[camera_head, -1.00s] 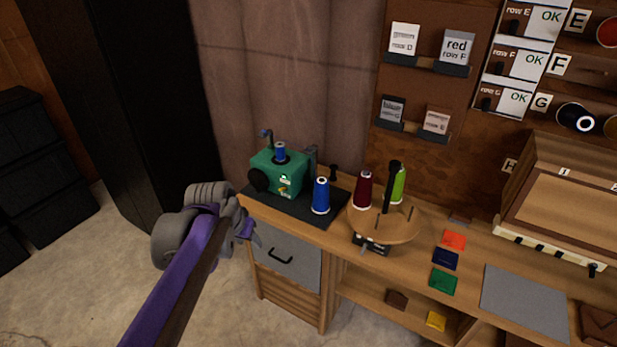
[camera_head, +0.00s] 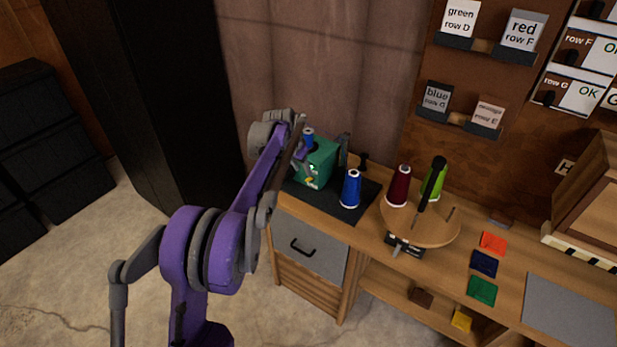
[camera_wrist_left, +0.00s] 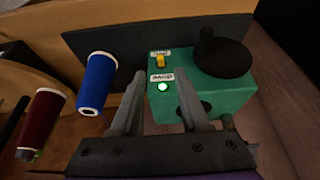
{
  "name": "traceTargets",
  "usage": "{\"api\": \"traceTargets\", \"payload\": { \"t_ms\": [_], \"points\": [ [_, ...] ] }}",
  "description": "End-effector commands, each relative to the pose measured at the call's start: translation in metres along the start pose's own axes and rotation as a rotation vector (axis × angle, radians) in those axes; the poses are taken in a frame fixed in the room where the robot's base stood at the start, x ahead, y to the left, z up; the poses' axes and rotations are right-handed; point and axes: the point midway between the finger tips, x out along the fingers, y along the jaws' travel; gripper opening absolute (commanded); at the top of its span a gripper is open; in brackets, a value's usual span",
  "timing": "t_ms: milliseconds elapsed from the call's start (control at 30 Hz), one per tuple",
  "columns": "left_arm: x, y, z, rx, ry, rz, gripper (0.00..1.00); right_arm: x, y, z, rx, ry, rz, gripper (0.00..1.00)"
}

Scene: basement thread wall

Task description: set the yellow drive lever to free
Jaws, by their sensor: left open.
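The yellow drive lever (camera_wrist_left: 160,61) is small and sits on the face of a green machine box (camera_wrist_left: 215,95), between two small white labels that I cannot read surely. A lit green lamp (camera_wrist_left: 163,87) is below the lower label. In the head view the green box (camera_head: 318,165) stands on a dark mat, partly hidden by my left arm. My left gripper (camera_wrist_left: 163,80) is open and empty, its fingers pointing at the box face around the lever and lamp, apart from the lever as far as I can see. In the head view the gripper (camera_head: 303,152) is mostly hidden. My right gripper is out of view.
A blue spool (camera_head: 351,188) stands on the mat beside the box. A round wooden stand (camera_head: 425,228) with a dark red spool (camera_head: 398,186) and a green spool (camera_head: 434,180) is to the right. A black dial (camera_wrist_left: 222,58) is on the box.

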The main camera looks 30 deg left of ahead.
Motion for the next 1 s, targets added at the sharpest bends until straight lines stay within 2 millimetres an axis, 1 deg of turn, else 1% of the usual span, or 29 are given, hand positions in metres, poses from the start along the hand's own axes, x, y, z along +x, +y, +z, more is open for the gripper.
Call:
{"api": "traceTargets", "payload": {
  "t_ms": [33,100,200,333,500,767,800,867,1000],
  "points": [
    [0.011,0.000,0.000,0.001,0.000,0.000,0.45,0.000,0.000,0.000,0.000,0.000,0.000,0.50],
    [0.025,0.001,0.000,0.002,0.000,0.000,0.45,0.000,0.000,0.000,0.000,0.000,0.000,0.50],
    [0.042,0.001,0.000,0.002,0.000,0.000,0.45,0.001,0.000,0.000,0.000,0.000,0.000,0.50],
    [0.058,0.000,0.000,0.000,0.000,0.000,0.45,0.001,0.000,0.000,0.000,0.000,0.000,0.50],
    [0.067,0.000,0.000,0.000,0.000,0.000,0.45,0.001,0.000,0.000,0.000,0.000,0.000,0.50],
    [0.068,0.000,0.000,0.000,0.000,0.000,0.45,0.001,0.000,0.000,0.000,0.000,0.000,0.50],
    [0.068,0.000,0.000,0.000,0.000,0.000,0.38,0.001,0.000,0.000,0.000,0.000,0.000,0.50],
    [0.068,0.000,0.000,0.000,0.000,0.000,0.27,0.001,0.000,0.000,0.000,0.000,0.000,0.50],
    [0.067,0.000,0.000,0.000,0.000,0.000,0.02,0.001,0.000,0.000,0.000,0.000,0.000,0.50]
  ]
}}
